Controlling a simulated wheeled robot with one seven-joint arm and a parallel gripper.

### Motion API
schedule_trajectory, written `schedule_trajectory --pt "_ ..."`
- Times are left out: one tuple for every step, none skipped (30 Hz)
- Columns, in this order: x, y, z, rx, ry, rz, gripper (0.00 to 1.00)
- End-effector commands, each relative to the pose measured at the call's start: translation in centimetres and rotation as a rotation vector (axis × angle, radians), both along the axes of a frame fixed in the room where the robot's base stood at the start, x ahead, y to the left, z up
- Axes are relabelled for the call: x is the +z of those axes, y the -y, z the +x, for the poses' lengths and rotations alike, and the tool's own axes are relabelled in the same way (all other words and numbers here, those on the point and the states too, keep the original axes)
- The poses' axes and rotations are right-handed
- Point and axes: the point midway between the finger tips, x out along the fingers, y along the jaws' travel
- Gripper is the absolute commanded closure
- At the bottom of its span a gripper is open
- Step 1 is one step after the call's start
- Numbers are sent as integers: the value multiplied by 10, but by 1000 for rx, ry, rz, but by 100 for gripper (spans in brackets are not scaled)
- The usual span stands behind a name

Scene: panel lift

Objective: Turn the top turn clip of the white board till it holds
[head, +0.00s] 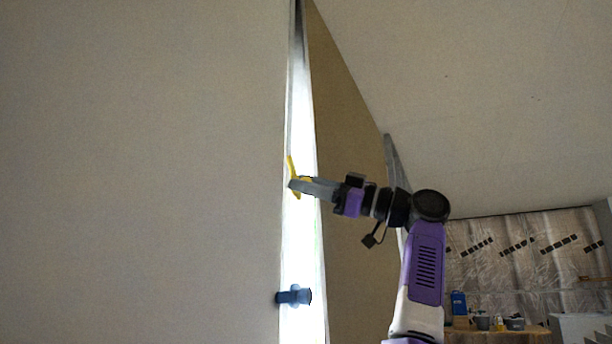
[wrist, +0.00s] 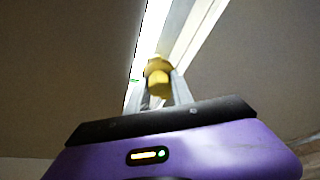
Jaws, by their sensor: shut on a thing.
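The yellow turn clip (head: 292,167) is the upper of two clips on a bright white upright strip, which looks like the white board (head: 299,244). The yellow clip stands nearly upright, leaning slightly. My gripper (head: 297,185) reaches it from the right and is shut on it, hiding part of it. In the wrist view the clip's yellow knob (wrist: 158,82) sits between my fingertips (wrist: 160,90). Whether the clip overlaps the board's edge I cannot tell.
A blue clip (head: 294,296) sits lower on the same strip. A large grey-white wall face (head: 140,170) fills the left, and a tan panel (head: 350,130) stands to the right. A bench with several containers (head: 483,322) is at the far right.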

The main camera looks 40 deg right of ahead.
Motion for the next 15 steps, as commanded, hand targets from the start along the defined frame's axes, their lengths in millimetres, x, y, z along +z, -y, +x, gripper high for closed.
schedule_trajectory --pt "5 2 0 -1 12 -42 100" --pt "5 2 0 -1 22 -68 100" --pt "5 2 -1 0 36 -105 100" --pt "5 1 -1 -2 45 -132 100" --pt "6 1 -1 -1 56 -158 100" --pt "6 1 -1 0 68 -193 100" --pt "6 1 -1 -1 78 -221 100" --pt "5 1 -1 0 88 -247 100" --pt "5 1 -1 0 101 -284 100" --pt "6 1 -1 0 111 -310 100" --pt "6 1 -1 0 121 -336 100" --pt "6 1 -1 0 134 -373 100" --pt "6 0 -1 1 144 -400 100" --pt "6 0 -1 1 153 -427 100" --pt "6 0 -1 0 167 -463 100"
